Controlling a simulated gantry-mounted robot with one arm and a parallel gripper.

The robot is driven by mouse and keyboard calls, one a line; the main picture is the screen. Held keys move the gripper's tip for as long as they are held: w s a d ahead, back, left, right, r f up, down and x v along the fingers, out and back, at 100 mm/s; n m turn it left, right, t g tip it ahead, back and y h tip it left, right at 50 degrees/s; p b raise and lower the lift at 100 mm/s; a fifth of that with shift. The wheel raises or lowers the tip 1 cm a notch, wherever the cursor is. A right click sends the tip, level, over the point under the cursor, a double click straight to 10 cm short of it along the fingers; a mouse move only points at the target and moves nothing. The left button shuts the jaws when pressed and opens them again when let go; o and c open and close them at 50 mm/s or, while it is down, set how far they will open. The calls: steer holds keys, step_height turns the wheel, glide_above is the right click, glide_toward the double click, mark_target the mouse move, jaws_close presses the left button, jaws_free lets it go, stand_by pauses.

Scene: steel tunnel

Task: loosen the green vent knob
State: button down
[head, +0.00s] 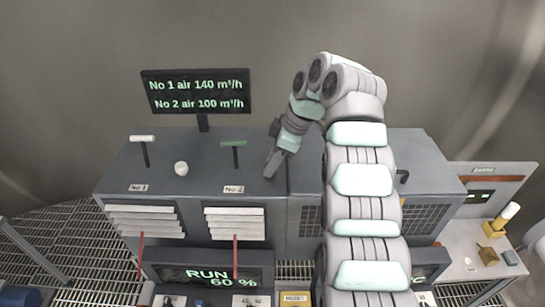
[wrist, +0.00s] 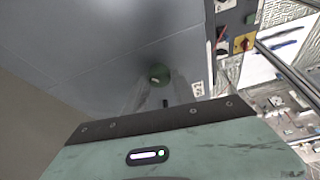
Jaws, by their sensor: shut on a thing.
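In the head view my gripper (head: 270,172) points down at the cabinet top, right of the No 2 label. There the green knob is hidden behind my fingers.
A white knob (head: 181,168) stands to the left on the grey cabinet (head: 150,175). A white-handled lever (head: 142,138) and a green-handled lever (head: 233,143) stand behind the labels. A display (head: 196,92) reads No 1 air 140, No 2 air 100. A side bench (head: 487,262) stands right.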

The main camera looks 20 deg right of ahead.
steer(key=shift+n+g+p, duration=0.3)
steer(key=shift+n+p, duration=0.7)
steer(key=shift+p, duration=0.2)
stand_by(0.3)
steer(key=c, duration=1)
jaws_free()
steer(key=shift+c, duration=0.2)
